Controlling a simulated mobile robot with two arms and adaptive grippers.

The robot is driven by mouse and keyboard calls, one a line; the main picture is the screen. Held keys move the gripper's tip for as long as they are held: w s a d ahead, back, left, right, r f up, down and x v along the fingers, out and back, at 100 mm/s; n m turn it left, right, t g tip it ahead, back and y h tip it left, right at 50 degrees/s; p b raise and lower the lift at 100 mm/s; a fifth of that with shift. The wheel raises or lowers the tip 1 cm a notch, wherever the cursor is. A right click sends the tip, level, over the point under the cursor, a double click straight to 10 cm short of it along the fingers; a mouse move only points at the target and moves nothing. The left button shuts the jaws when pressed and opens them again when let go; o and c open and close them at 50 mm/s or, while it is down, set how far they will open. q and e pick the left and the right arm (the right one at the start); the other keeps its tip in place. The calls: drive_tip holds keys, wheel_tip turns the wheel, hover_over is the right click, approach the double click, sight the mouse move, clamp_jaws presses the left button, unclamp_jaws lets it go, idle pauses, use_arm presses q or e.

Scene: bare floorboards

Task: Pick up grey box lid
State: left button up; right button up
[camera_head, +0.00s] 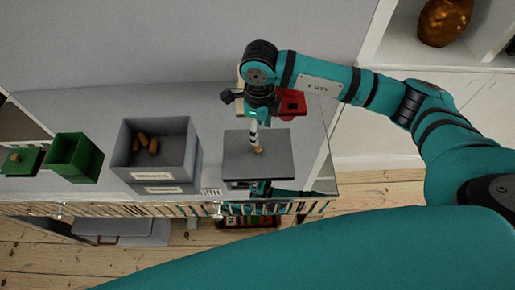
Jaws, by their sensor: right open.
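The grey box lid (243,165) lies flat on the light shelf top, right of the open grey box (186,159). A small orange-brown knob (259,150) stands on the lid. My right gripper (257,139) comes down from above, right over the knob. It is open, with its fingertips close to the knob; whether they touch it I cannot tell. The gripper hides part of the lid's back edge. My left gripper is not in view.
The grey box holds several orange-brown pieces. A green box (76,156) and a green lid with a knob (21,161) stand to the left. A red object (292,103) is behind my right gripper. A white shelf with a brown-gold vase (443,22) is at top right.

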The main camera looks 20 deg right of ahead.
sight(258, 147)
wheel_tip(258, 147, down, 3)
drive_tip(key=shift+r, duration=0.1)
drive_tip(key=shift+f+p, duration=0.25)
drive_tip(key=shift+p, duration=0.1)
drive_tip(key=f, duration=0.1)
drive_tip(key=f+p, duration=0.1)
drive_tip(key=f, duration=0.2)
drive_tip(key=shift+s+a+f+p, duration=0.15)
drive_tip(key=shift+a+f+p, duration=0.1)
drive_tip(key=shift+p, duration=0.15)
drive_tip(key=shift+f, duration=0.2)
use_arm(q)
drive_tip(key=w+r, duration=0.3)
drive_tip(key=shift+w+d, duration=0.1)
use_arm(e)
clamp_jaws()
